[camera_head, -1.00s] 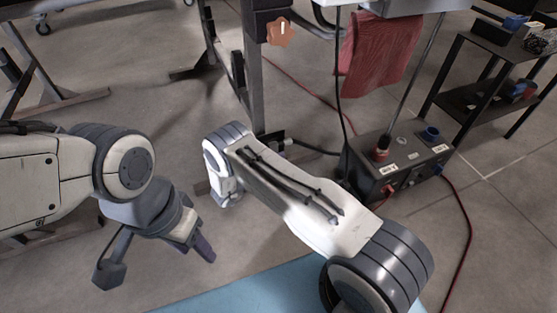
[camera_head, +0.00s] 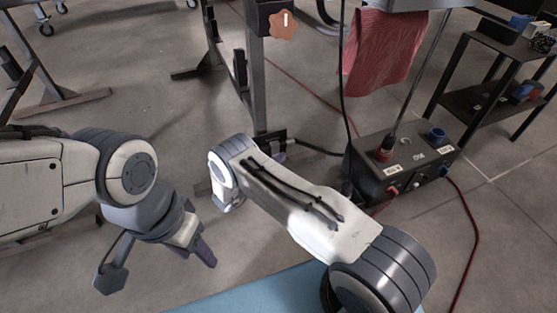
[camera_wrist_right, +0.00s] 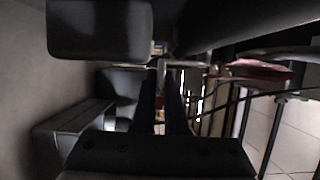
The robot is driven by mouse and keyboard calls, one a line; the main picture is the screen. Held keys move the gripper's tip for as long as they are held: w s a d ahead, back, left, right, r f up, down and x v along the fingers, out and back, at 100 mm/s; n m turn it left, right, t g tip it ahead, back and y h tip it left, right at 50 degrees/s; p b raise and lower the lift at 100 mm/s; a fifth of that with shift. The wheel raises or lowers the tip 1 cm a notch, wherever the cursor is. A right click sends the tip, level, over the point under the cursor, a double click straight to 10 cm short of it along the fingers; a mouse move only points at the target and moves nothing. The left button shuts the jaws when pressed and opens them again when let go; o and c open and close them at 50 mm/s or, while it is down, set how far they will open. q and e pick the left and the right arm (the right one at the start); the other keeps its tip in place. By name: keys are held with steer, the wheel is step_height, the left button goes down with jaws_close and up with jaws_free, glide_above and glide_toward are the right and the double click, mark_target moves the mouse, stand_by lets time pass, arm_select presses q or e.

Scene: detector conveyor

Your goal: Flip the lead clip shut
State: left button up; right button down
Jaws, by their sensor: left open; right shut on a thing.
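I cannot clearly make out the lead clip in either view. My right arm reaches toward the foot of a dark upright post (camera_head: 258,95), and its gripper is hidden behind the arm in the head view. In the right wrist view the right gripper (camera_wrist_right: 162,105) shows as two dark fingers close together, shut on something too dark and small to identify. A small dark fitting (camera_head: 274,146) sits at the post's foot, just beyond the right wrist. My left gripper (camera_head: 155,263) is open and empty, above the floor at the lower left.
A black box (camera_head: 405,170) with sockets and cables stands on the floor to the right. A red cloth (camera_head: 384,55) hangs above it. A dark shelf (camera_head: 490,95) holds small items at the far right. A blue mat (camera_head: 255,292) lies in front. Floor between post and left arm is clear.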

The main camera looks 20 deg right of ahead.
steer(key=shift+f, duration=0.1)
steer(key=c, duration=1)
jaws_free()
steer(key=shift+o, duration=0.2)
steer(key=p+v, duration=0.3)
steer(key=v, duration=0.7)
steer(key=shift+a, duration=0.25)
steer(key=shift+s, duration=0.15)
